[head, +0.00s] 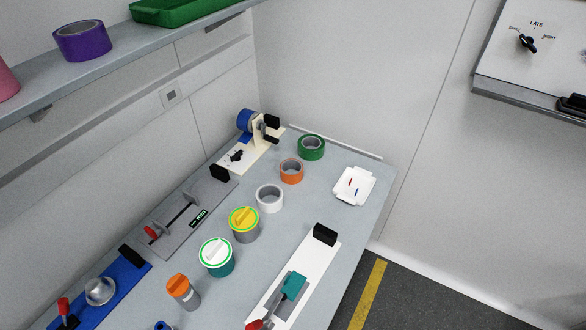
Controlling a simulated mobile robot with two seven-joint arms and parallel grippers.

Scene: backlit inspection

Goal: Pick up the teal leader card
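A small flat teal piece (294,286), which looks like the teal leader card, lies on a grey plate on a white board (318,262) at the front right of the bench. A red-tipped lever (257,324) is close to its lower left, and a black block (325,235) stands at the board's far end. I cannot tell whether the lever presses on the card. Neither of my grippers is in view.
On the bench (228,190) stand green (311,147), orange (291,171) and white (269,198) tape rolls, several lidded containers (217,257) and a white tray (354,186). Grey (185,215) and blue (118,293) fixtures line the left. A shelf (120,57) overhangs the upper left.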

